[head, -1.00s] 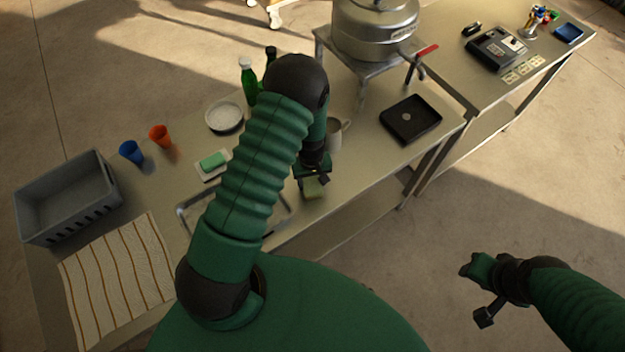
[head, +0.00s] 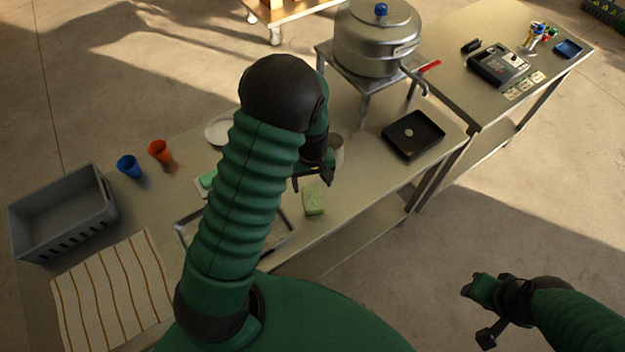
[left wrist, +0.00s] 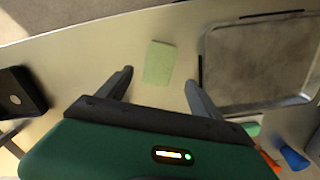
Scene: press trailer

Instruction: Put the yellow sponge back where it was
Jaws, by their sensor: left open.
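A yellow-green sponge (head: 313,198) lies on the metal table near its front edge, right of a metal-rimmed tray (head: 186,232). It also shows in the left wrist view (left wrist: 158,62), flat on the table and apart from the tray. My left gripper (head: 313,180) is open and empty, just above and behind the sponge in the head view. In the left wrist view its two fingers (left wrist: 159,78) are spread wide, with the sponge visible between and beyond their tips. My right gripper (head: 478,312) hangs over the floor at the lower right, away from the table; its jaw state is unclear.
A grey mug (head: 337,150) stands close behind my left gripper. A black tray (head: 413,134) lies to the right, and a large metal pot (head: 376,40) stands behind. A green block (head: 208,178) on a white dish is partly hidden by my left arm. Cups and a grey crate (head: 62,212) are left.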

